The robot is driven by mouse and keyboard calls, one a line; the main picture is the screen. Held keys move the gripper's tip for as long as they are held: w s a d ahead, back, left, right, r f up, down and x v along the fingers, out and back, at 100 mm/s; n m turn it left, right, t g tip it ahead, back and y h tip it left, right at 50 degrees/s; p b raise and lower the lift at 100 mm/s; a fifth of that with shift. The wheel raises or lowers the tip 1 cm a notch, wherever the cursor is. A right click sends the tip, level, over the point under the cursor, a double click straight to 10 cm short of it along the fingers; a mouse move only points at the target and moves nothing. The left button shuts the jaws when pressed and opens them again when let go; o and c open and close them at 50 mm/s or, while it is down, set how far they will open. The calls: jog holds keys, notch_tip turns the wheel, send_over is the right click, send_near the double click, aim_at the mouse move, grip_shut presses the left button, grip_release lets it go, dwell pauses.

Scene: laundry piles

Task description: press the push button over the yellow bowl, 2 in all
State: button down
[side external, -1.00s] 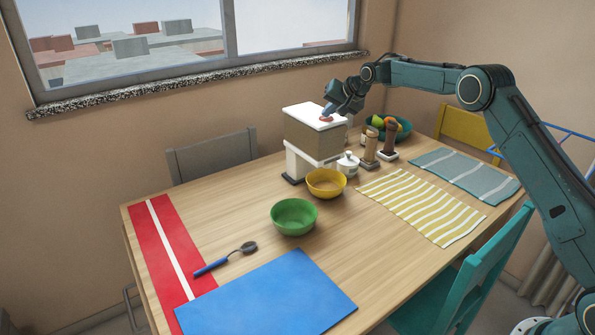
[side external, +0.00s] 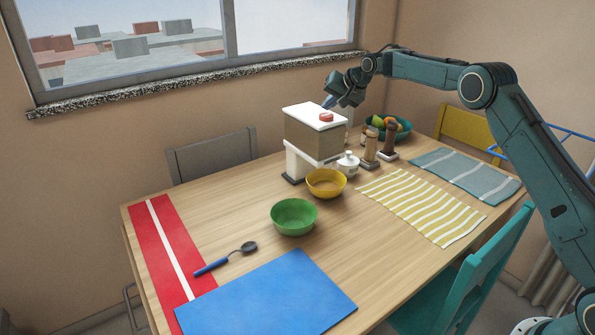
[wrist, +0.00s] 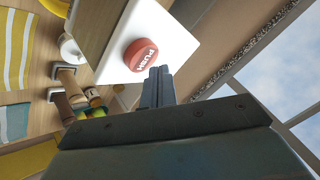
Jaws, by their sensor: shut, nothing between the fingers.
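The red push button (side external: 326,117) sits on the white top of the dispenser (side external: 312,137). In the wrist view the button (wrist: 141,55) shows the word PUSH. In the wrist view the closed fingertips (wrist: 159,72) appear beside the button. The bowl's inside looks brownish, but the contents are too small to tell.
A green bowl (side external: 294,216) stands in front of the yellow one. A white lidded pot (side external: 347,165), two mills (side external: 370,150) and a teal fruit bowl (side external: 402,130) stand right of the dispenser. A spoon (side external: 226,258) lies front left. The window wall is close behind.

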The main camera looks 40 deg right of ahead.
aim_at(329, 116)
jog(key=shift+r, duration=0.1)
jog(key=shift+r, duration=2.4)
jog(key=shift+r, duration=0.15)
dwell(1.2)
jog(key=shift+r, duration=1.8)
jog(key=shift+f, duration=0.3)
jog(key=shift+f, duration=4.15)
